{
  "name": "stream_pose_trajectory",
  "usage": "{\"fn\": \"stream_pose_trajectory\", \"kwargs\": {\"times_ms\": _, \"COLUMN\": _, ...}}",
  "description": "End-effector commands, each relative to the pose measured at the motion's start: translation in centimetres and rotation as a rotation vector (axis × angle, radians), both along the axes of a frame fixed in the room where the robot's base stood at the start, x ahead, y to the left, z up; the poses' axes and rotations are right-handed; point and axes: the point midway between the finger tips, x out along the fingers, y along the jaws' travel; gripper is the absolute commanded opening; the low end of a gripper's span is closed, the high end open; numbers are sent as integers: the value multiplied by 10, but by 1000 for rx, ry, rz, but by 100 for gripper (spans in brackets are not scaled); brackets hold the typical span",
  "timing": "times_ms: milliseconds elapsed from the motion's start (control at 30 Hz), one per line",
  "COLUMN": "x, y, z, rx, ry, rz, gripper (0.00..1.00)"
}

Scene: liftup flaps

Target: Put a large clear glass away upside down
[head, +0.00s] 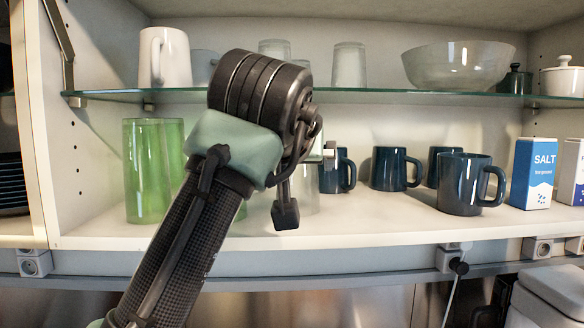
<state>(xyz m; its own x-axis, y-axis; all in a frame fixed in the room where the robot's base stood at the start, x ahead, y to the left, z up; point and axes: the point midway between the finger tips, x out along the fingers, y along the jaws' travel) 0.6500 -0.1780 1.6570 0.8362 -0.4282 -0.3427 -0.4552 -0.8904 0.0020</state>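My arm reaches into the open cabinet in the head view, and my gripper (287,210) is at the lower shelf, mostly hidden behind my wrist. One dark finger pad shows, pointing down. A clear glass (307,193) stands partly visible behind and beside that finger, and I cannot tell whether the gripper touches or holds it. Clear glasses also stand on the glass upper shelf, one (349,66) in full view and another (275,49) partly hidden by my wrist. Which way up they stand is hard to tell.
Green glasses (152,172) stand left on the lower shelf (400,226). Dark blue mugs (464,184) and a salt box (533,174) stand right. A white mug (164,57) and a clear bowl (458,67) are on the upper shelf (400,97). Its gap right of the glass is small.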

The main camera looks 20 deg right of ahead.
Motion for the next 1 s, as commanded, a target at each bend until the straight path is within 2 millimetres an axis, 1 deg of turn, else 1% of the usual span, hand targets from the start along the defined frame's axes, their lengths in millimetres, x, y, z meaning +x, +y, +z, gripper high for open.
{"fn": "stream_pose_trajectory", "kwargs": {"times_ms": 33, "x": -11, "y": 5, "z": 0, "rx": 0, "ry": -7, "rz": 0, "gripper": 100}}
{"fn": "stream_pose_trajectory", "kwargs": {"times_ms": 200, "x": -38, "y": 20, "z": 12, "rx": 1, "ry": -4, "rz": 0, "gripper": 100}}
{"fn": "stream_pose_trajectory", "kwargs": {"times_ms": 300, "x": -49, "y": 25, "z": 18, "rx": 1, "ry": -3, "rz": 0, "gripper": 100}}
{"fn": "stream_pose_trajectory", "kwargs": {"times_ms": 467, "x": -58, "y": 28, "z": 23, "rx": -7, "ry": -14, "rz": -6, "gripper": 100}}
{"fn": "stream_pose_trajectory", "kwargs": {"times_ms": 567, "x": -59, "y": 24, "z": 25, "rx": -51, "ry": -77, "rz": -27, "gripper": 100}}
{"fn": "stream_pose_trajectory", "kwargs": {"times_ms": 667, "x": -63, "y": 23, "z": 32, "rx": -134, "ry": -213, "rz": -47, "gripper": 100}}
{"fn": "stream_pose_trajectory", "kwargs": {"times_ms": 733, "x": -70, "y": 29, "z": 39, "rx": -203, "ry": -340, "rz": -42, "gripper": 100}}
{"fn": "stream_pose_trajectory", "kwargs": {"times_ms": 767, "x": -74, "y": 35, "z": 42, "rx": -233, "ry": -396, "rz": -31, "gripper": 100}}
{"fn": "stream_pose_trajectory", "kwargs": {"times_ms": 867, "x": -92, "y": 61, "z": 49, "rx": -310, "ry": -584, "rz": 29, "gripper": 100}}
{"fn": "stream_pose_trajectory", "kwargs": {"times_ms": 967, "x": -119, "y": 96, "z": 50, "rx": -351, "ry": -762, "rz": 125, "gripper": 100}}
{"fn": "stream_pose_trajectory", "kwargs": {"times_ms": 1000, "x": -131, "y": 109, "z": 49, "rx": -354, "ry": -825, "rz": 167, "gripper": 100}}
